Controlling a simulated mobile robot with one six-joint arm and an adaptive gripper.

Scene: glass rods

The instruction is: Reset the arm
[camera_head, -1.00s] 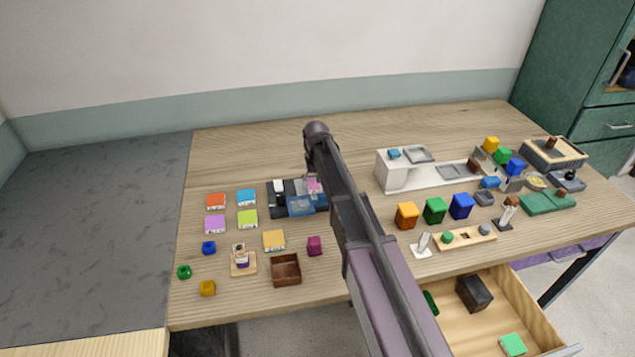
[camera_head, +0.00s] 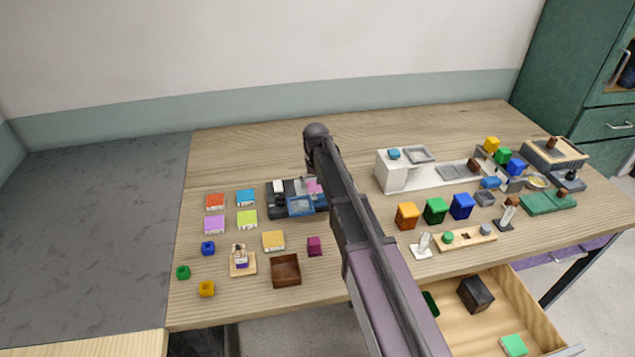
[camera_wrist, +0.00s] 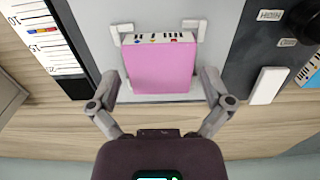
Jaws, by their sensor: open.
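In the wrist view, my gripper (camera_wrist: 160,88) is open, with one finger on each side of a pink block (camera_wrist: 160,68). The block sits on a grey plate (camera_wrist: 228,20) with small white corner brackets. Gaps show between the fingers and the block; I cannot tell the height of the fingertips. In the head view, my arm (camera_head: 345,200) reaches over the table, with its far end (camera_head: 316,140) beside the grey device (camera_head: 274,190), where a bit of the pink block (camera_head: 313,186) shows. My gripper is hidden there.
Coloured tiles (camera_head: 246,198), small cubes (camera_head: 208,248) and a brown tray (camera_head: 285,271) lie left of my arm. A white station (camera_head: 400,177), coloured bins (camera_head: 435,211) and an open drawer (camera_head: 535,310) are on the right. The table's back strip is clear.

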